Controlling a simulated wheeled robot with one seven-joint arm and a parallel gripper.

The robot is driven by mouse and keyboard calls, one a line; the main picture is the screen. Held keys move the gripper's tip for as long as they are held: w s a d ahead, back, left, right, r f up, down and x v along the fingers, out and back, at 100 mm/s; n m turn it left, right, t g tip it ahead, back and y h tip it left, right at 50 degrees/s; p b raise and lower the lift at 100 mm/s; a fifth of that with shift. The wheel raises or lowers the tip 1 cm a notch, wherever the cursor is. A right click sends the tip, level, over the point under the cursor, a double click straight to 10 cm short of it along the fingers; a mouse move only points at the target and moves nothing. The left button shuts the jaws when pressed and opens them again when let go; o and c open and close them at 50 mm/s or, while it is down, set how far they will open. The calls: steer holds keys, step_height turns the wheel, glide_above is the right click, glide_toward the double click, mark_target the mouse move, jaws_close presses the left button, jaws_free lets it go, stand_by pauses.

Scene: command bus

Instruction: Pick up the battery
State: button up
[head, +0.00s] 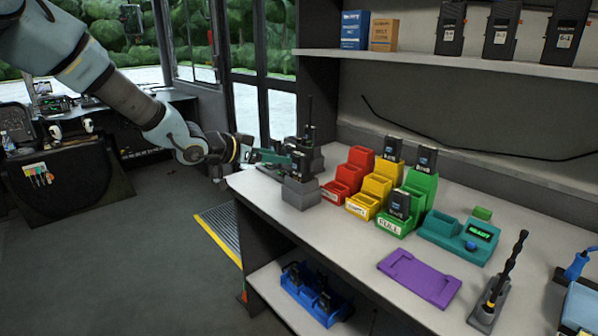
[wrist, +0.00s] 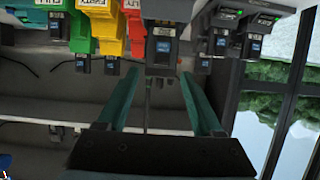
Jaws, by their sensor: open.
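A black battery (wrist: 163,45) with a blue label sits in a grey holder, in line with the gap between the fingertips. I cannot tell how far off it is. Other black batteries stand in the stepped racks: one at the front of the green rack (head: 400,204), one at its back (head: 427,160), and one at the back of the yellow rack (head: 391,148).
A red rack (head: 350,172) stands beside the grey stand. A teal charger (head: 458,236), a purple tray (head: 420,277) and a radio in a stand (head: 498,285) lie farther right. A shelf (head: 440,65) overhangs the bench. A blue bin (head: 312,296) sits below.

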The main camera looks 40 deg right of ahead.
mark_target(295, 158)
steer(key=p+x, duration=0.1)
steer(key=x, duration=0.4)
steer(key=shift+w+d, duration=0.15)
steer(key=shift+d, duration=0.2)
steer(key=c, duration=1)
